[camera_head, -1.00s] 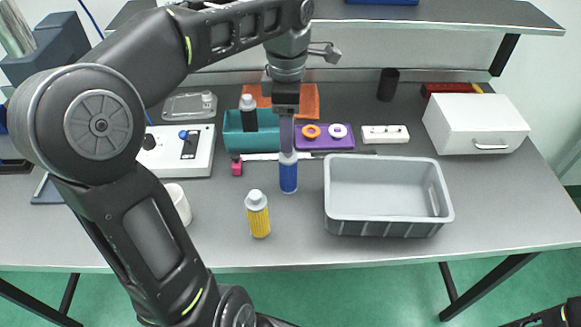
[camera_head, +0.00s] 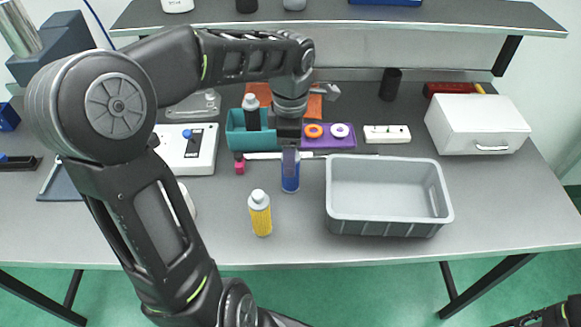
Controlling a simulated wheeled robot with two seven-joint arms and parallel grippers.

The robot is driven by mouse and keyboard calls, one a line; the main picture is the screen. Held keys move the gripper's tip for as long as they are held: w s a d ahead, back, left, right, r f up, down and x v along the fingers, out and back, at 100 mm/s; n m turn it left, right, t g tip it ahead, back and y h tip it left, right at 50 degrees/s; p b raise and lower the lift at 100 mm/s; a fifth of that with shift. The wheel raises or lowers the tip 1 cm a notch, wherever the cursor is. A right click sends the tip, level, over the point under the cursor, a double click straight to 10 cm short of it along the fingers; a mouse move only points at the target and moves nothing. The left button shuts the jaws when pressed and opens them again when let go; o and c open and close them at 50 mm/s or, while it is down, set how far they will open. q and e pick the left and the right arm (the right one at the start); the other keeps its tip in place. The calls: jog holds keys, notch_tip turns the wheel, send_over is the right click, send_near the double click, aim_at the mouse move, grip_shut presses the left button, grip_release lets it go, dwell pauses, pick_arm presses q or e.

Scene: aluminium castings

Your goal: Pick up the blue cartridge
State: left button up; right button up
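The blue cartridge (camera_head: 290,183) stands upright on the grey table, left of the grey bin. My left gripper (camera_head: 290,160) points straight down over it, and its fingers overlap the cartridge's top, hiding the cap and upper part. The fingers are seen edge-on, so I cannot tell whether they are open or touching it. Part of my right arm shows in the lower right corner; its gripper is not visible.
A yellow bottle (camera_head: 260,215) stands in front, left of the cartridge. The empty grey bin (camera_head: 388,222) is close on the right.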

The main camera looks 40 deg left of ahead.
pick_arm(q)
jog(key=shift+f, duration=0.25)
jog(key=shift+c, duration=0.2)
grip_shut()
dwell(0.7)
